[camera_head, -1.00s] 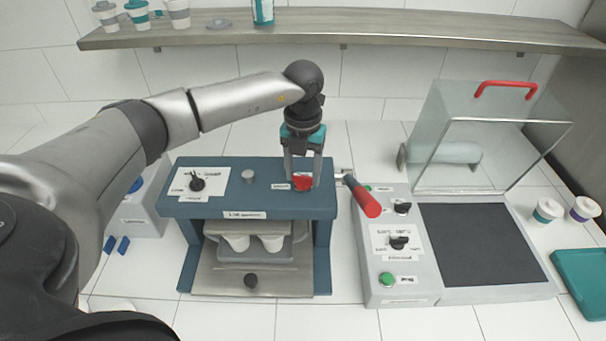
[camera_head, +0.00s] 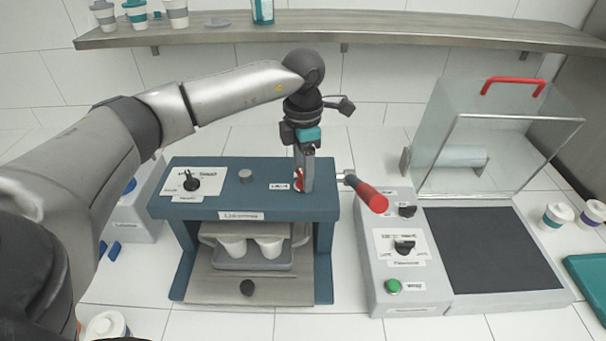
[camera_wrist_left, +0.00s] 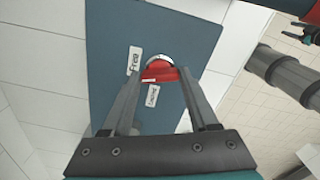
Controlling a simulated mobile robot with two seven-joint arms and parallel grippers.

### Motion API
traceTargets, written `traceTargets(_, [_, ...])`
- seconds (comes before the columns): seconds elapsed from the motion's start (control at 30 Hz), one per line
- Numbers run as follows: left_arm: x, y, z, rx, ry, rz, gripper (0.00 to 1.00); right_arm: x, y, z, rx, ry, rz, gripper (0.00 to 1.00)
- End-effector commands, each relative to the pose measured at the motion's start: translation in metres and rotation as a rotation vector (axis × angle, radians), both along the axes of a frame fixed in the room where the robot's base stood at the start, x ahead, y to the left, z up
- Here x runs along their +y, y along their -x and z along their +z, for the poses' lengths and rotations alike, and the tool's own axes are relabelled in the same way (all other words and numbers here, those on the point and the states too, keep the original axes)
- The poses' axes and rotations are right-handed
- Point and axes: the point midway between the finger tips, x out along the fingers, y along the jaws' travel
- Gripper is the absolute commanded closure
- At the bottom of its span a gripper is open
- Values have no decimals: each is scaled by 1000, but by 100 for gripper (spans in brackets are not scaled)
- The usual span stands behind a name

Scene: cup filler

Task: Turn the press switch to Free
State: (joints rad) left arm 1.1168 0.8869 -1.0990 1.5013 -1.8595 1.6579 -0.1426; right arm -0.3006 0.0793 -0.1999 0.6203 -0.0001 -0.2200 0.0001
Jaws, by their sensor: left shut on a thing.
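The teal press (camera_head: 262,197) stands in the middle of the head view. Its red switch (camera_head: 299,181) sits on the right part of the press top. My left gripper (camera_head: 304,186) points down at it and is shut on it, a finger on either side. In the left wrist view, the red switch (camera_wrist_left: 160,73) shows between the fingertips (camera_wrist_left: 160,75). A "Free" label (camera_wrist_left: 133,60) and a second label (camera_wrist_left: 152,95), apparently "Locked", lie beside it. Which label the switch points to I cannot tell. My right gripper is not in view.
A red-handled lever (camera_head: 368,194) sticks out at the press's right. A black knob (camera_head: 192,181) is at the top's left. Two cups (camera_head: 268,246) stand inside the press. A grey control panel (camera_head: 400,270) and a glass cover (camera_head: 492,150) are to the right; a shelf (camera_head: 350,27) runs behind.

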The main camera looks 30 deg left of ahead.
Motion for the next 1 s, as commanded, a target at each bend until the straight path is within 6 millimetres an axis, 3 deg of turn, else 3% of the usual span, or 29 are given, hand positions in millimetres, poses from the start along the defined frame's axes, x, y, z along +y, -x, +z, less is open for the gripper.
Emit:
traceTargets(0.43, [0,-1,1,-6,1,-289,96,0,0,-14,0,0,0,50])
traceTargets(1.0, [0,-1,2,-6,2,-362,96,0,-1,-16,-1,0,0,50])
